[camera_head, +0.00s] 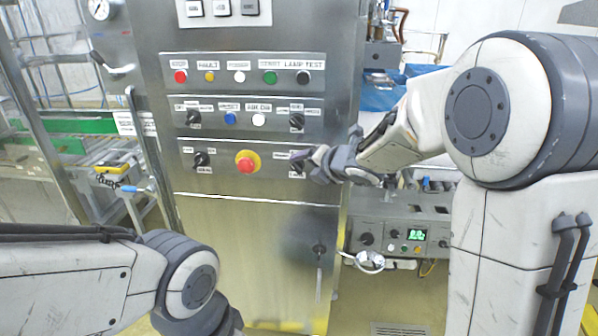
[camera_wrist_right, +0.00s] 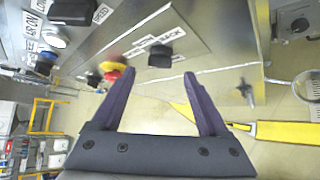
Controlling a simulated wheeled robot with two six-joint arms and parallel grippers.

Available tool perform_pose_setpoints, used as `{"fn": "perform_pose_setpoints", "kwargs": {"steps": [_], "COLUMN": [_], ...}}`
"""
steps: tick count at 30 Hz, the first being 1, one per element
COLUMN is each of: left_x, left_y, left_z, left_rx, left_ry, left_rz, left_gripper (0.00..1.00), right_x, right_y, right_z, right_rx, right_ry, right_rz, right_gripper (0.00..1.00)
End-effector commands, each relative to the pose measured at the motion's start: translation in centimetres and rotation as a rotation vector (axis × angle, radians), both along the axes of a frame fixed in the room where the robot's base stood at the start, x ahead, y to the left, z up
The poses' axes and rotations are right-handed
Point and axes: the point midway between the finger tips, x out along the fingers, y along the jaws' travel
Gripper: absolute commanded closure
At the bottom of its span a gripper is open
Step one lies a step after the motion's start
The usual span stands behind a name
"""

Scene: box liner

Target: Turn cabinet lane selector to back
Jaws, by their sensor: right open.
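The cabinet lane selector is a black rotary knob (camera_head: 297,164) at the right end of the lowest control row on the steel cabinet, partly covered by my right gripper in the head view. In the right wrist view the knob (camera_wrist_right: 160,57) sits just beyond and between the fingertips, with white labels around it; one seems to read BACK (camera_wrist_right: 172,36). Its pointer direction is not clear. My right gripper (camera_head: 315,161) is open, its two purple fingers (camera_wrist_right: 160,76) spread and empty, apart from the knob. My left arm shows at lower left, its gripper out of view.
A red emergency button on a yellow ring (camera_head: 247,162) is left of the selector. Other knobs and buttons (camera_head: 231,118) fill the rows above. A handle (camera_head: 319,270) sticks out lower on the cabinet. A grey control box (camera_head: 400,225) stands to the right.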

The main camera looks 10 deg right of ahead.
Motion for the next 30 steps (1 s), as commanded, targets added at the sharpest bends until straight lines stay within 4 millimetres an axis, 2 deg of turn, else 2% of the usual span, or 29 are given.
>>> {"fn": "perform_pose_setpoints", "kwargs": {"steps": [3,9,20,26,27,30], "left_x": [0.0,0.0,0.0,0.0,0.0,0.0], "left_y": [0.0,0.0,0.0,0.0,0.0,0.0], "left_z": [-0.3,-0.3,-0.4,-0.4,-0.4,-0.4], "left_rx": [0.000,0.000,0.000,0.000,0.000,0.000], "left_ry": [0.000,0.000,0.000,0.000,0.000,0.000], "left_rz": [0.000,0.000,0.000,0.000,0.000,0.000], "left_gripper": [0.50,0.50,0.50,0.50,0.50,0.50], "right_x": [1.8,3.7,4.2,4.2,4.2,4.2], "right_y": [0.7,1.2,1.4,1.4,1.4,1.4], "right_z": [-1.3,-2.3,-2.5,-2.5,-2.5,-2.5], "right_rx": [0.002,0.002,0.001,0.002,0.002,0.003], "right_ry": [0.003,0.003,0.001,0.001,0.001,0.000], "right_rz": [0.001,-0.002,-0.002,-0.003,-0.003,-0.003], "right_gripper": [0.22,0.22,0.22,0.95,1.00,1.00]}}
